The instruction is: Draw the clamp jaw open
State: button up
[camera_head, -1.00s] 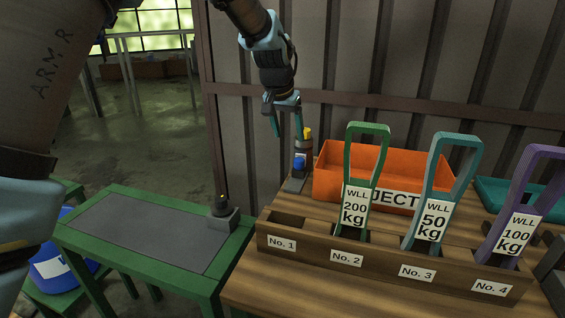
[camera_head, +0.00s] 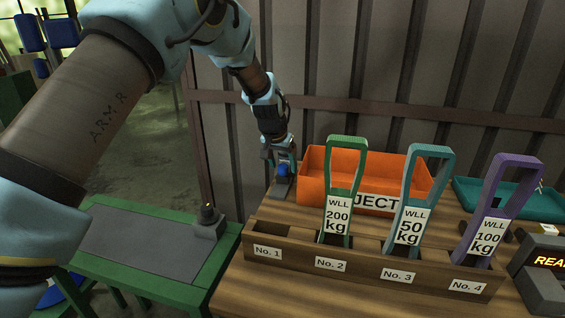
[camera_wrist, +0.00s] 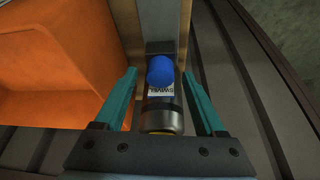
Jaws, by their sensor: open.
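A small clamp device stands at the back left of the wooden table, beside the orange bin. It has a grey base (camera_head: 280,190), a blue knob (camera_head: 283,170) and a small label. In the wrist view the blue knob (camera_wrist: 160,71) sits beyond a dark and metal cylinder (camera_wrist: 161,118) with a bit of yellow at its near end. My gripper (camera_wrist: 160,76) is open, with one teal finger on each side of the cylinder and visible gaps to both. In the head view my gripper (camera_head: 284,160) covers the upper part of the device. I cannot make out the jaw itself.
The orange bin (camera_head: 316,180) stands close to the right of the device. A wooden rack (camera_head: 370,262) in front holds green, teal and purple tagged loops; slot No. 1 is empty. A ribbed wall (camera_head: 360,70) rises close behind. A green table (camera_head: 140,285) stands left.

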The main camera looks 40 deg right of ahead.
grip_shut()
dwell(0.6)
dwell(0.8)
